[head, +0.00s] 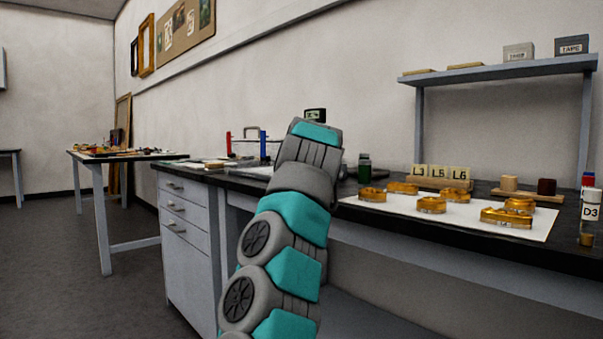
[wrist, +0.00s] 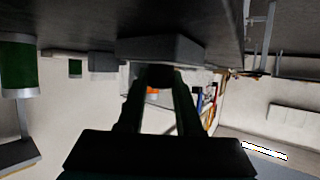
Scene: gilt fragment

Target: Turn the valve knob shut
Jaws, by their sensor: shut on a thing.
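My gripper (wrist: 159,80) shows in the wrist view, its two dark fingers reaching up from the bottom. The fingertips are closed around a dark, blurred piece, which appears to be the valve knob (wrist: 158,74). It sits just below a dark grey block (wrist: 160,49), which looks like its body. A small orange patch (wrist: 153,90) shows between the fingers. The knob's turned angle is too dark to read. In the head view my own arm hides the gripper and the knob; a small dark box with a green face (head: 315,115) shows just above the arm's end.
Red (head: 228,144) and blue (head: 263,145) posts stand left of my arm on the dark bench. Right of it are a green bottle (head: 364,168), several gilt pieces (head: 431,205) on a white sheet (head: 470,222), and labelled blocks (head: 440,172). A shelf (head: 500,69) stands behind.

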